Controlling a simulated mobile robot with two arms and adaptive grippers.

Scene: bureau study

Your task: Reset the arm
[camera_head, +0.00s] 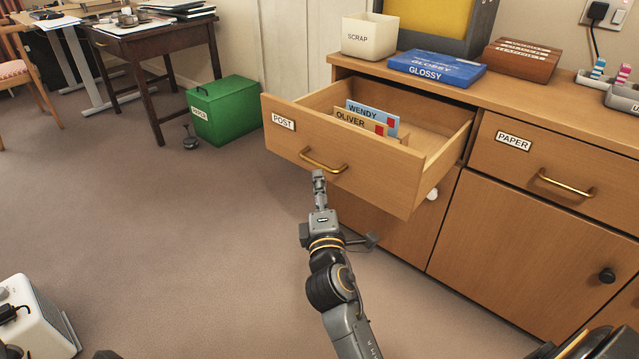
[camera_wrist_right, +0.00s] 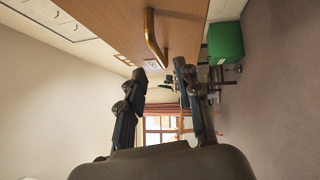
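My right gripper (camera_head: 319,174) is just below the brass handle (camera_head: 322,163) of the pulled-out POST drawer (camera_head: 365,172) in the head view. In the right wrist view, the two dark fingers of the right gripper (camera_wrist_right: 160,74) are spread apart with nothing held between them. The brass handle shows just beyond the fingertips there (camera_wrist_right: 153,40); I cannot tell whether they touch it. My left gripper is not in view.
The open drawer holds a blue WENDY card (camera_head: 372,113) and an OLIVER card (camera_head: 350,121). The PAPER drawer (camera_head: 515,160) is shut. A green bin (camera_head: 226,110) stands on the floor at the back.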

